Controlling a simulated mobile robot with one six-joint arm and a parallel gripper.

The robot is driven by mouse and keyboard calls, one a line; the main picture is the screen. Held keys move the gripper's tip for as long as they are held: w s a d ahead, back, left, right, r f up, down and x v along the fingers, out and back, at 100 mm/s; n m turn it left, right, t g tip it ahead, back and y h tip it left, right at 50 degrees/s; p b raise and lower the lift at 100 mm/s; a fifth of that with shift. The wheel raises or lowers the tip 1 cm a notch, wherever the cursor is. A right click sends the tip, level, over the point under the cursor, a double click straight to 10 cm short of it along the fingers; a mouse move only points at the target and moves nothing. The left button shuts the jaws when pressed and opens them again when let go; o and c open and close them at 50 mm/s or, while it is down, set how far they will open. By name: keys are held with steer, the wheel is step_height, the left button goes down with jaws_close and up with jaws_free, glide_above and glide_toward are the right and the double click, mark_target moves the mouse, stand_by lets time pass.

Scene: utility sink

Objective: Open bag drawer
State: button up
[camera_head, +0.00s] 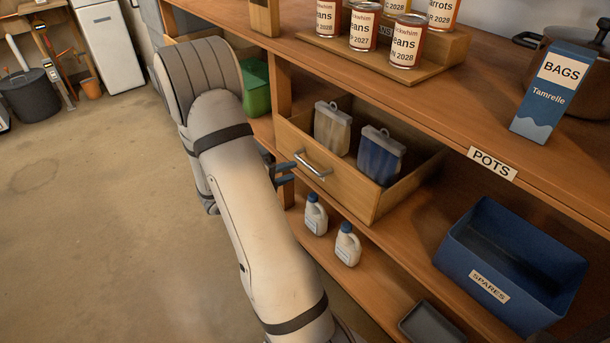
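The wooden drawer (330,190) is pulled out from the shelf unit, and its inside shows from above. It has a metal bar handle (313,166) on its front. A pale clip-top bag (332,128) and a blue clip-top bag (380,156) stand upright inside it. My gripper (285,173) is just left of the drawer front, partly hidden behind my arm. Its two dark fingers show with a gap between them, apart from the handle, and nothing shows between them.
Two white bottles (316,215) (347,245) stand on the shelf below the drawer. A blue SPARES bin (478,287) is at lower right. Cans (407,42) and a BAGS box (553,92) stand on the top. Open floor (90,210) lies left.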

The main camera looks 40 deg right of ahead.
mark_target(307, 165)
steer(key=b+x, duration=0.2)
steer(key=x, duration=0.5)
steer(key=shift+d+f, duration=0.1)
steer(key=shift+d, duration=0.2)
steer(key=shift+c, duration=0.3)
jaws_close()
steer(key=shift+a, duration=0.25)
steer(key=shift+s, duration=0.1)
